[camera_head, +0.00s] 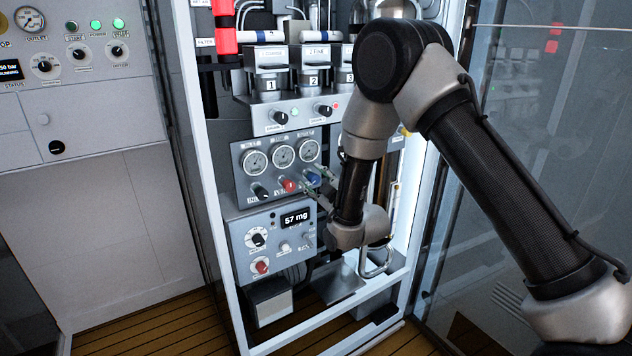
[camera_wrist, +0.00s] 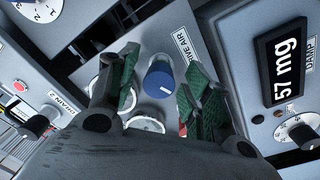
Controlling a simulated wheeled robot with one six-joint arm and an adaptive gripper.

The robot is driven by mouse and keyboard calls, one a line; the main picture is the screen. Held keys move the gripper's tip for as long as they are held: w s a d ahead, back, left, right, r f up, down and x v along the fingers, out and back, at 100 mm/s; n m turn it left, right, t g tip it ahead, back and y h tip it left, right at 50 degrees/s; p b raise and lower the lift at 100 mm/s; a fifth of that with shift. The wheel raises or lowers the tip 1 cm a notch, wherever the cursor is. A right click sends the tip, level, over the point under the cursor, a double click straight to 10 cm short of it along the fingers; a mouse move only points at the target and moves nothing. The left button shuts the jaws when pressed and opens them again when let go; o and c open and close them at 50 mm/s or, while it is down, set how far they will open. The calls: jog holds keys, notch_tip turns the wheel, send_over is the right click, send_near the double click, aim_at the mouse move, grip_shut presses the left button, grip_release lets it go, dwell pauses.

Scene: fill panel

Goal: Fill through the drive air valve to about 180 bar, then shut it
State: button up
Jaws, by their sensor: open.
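The drive air valve is a blue knob (camera_head: 313,179) at the right end of a row of knobs under three round gauges. In the wrist view the blue knob (camera_wrist: 159,77) stands beside a "DRIVE AIR" label, between my fingers. My gripper (camera_wrist: 158,72) is open, with green-padded fingers on either side of the knob and a visible gap to it. In the head view my gripper (camera_head: 322,184) reaches the panel from the right and partly covers that corner. The right gauge (camera_head: 309,150) sits above the blue knob; its needle is too small to read.
A red knob (camera_head: 289,185) and a black knob (camera_head: 259,191) sit left of the blue one. Below is a box with a "57 mg" display (camera_head: 297,217) and more knobs. The white cabinet frame (camera_head: 430,190) stands right of the panel, behind my arm.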

jog(key=v, duration=1.2)
dwell(1.0)
